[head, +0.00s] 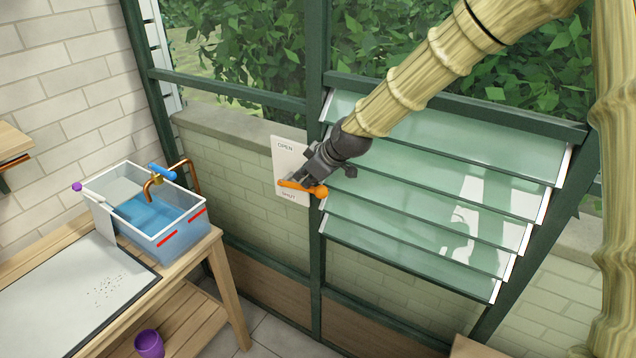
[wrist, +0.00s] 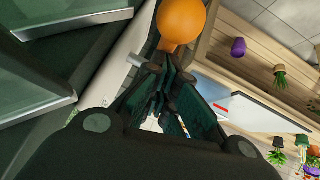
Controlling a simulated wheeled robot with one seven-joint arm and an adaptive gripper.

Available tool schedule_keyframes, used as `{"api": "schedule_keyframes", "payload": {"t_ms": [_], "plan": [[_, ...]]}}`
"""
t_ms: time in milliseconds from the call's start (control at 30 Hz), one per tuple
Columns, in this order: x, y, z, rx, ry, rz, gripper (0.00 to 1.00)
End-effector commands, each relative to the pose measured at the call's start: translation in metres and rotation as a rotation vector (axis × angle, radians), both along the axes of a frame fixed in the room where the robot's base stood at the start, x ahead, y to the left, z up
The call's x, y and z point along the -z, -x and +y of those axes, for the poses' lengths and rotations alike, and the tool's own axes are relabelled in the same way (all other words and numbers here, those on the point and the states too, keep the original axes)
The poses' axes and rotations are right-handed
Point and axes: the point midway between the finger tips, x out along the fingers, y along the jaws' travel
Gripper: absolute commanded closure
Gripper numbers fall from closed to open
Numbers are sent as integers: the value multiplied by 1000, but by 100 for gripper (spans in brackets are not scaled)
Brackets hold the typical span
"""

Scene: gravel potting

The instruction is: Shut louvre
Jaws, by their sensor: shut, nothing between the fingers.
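The louvre (head: 430,180) is a green-framed window of several glass slats with white end edges. The slats overlap in steps and their lower edges stand out from the frame. Its orange lever (head: 320,192) lies nearly level across the lower part of a white plate (head: 289,150) marked OPEN above and SHUT below. My gripper (head: 293,181) is shut and empty, right at the lever in front of the plate. In the wrist view the lever's round orange knob (wrist: 181,22) is just beyond the fingertips (wrist: 171,65). I cannot tell whether they touch.
A wooden bench (head: 222,255) on the left bears a water tub (head: 180,238) with a copper tap (head: 185,163) and a white tray (head: 55,310) with dark specks. A purple pot (head: 149,343) is on the shelf below. Floor shows between bench and window wall.

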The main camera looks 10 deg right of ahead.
Motion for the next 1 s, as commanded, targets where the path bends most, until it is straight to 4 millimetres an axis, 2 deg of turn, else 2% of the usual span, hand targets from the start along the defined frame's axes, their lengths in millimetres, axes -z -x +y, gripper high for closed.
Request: {"api": "schedule_keyframes", "payload": {"t_ms": [33,1000], "plan": [[10,1,1,-2,-26,-16,100],[63,10,-4,-11,-444,-351,100]]}}
